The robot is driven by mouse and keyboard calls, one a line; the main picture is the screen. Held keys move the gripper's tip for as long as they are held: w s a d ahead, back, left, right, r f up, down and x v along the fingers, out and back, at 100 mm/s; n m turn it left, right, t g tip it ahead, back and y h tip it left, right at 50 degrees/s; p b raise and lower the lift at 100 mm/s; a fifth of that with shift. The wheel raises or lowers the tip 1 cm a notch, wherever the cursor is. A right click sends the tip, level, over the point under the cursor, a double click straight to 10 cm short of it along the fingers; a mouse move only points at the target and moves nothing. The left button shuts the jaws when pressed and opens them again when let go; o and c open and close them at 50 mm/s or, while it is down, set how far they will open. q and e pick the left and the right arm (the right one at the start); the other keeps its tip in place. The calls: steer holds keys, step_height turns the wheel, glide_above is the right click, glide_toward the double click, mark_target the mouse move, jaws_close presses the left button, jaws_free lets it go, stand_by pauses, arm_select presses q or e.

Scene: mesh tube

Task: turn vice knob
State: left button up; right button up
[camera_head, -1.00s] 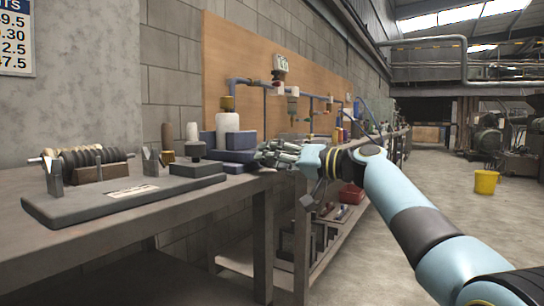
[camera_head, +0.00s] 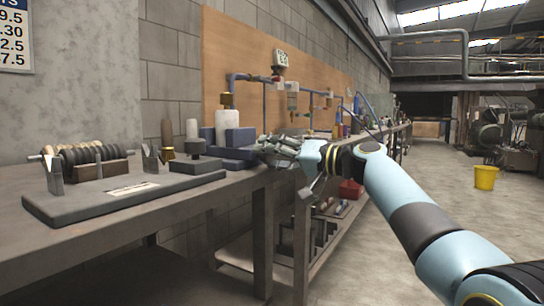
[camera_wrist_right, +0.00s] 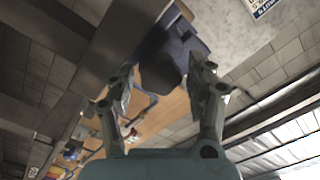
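A dark blue block-like body (camera_head: 238,156), which looks like the vice, sits near the bench's right end. In the right wrist view it shows as a blue body (camera_wrist_right: 186,42) with a dark, rounded, knob-like end (camera_wrist_right: 160,74). My right gripper (camera_head: 266,148) reaches in from the right at the vice's right side. In its wrist view, the right gripper (camera_wrist_right: 163,76) is open, with one finger on each side of the knob-like end and small gaps visible. In the head view the hand hides the knob. My left gripper is not in view.
On the bench (camera_head: 120,225) stand a grey plate (camera_head: 85,205), a roller of dark discs (camera_head: 88,154), a dark knobbed block (camera_head: 196,168) and a white bottle (camera_head: 228,120). A pipework board (camera_head: 240,60) is behind. A lower shelf (camera_head: 240,262) and yellow bucket (camera_head: 485,178) stand right.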

steer(key=shift+f, duration=0.15)
steer(key=shift+s+d, duration=0.25)
steer(key=shift+d, duration=0.05)
steer(key=v, duration=0.7)
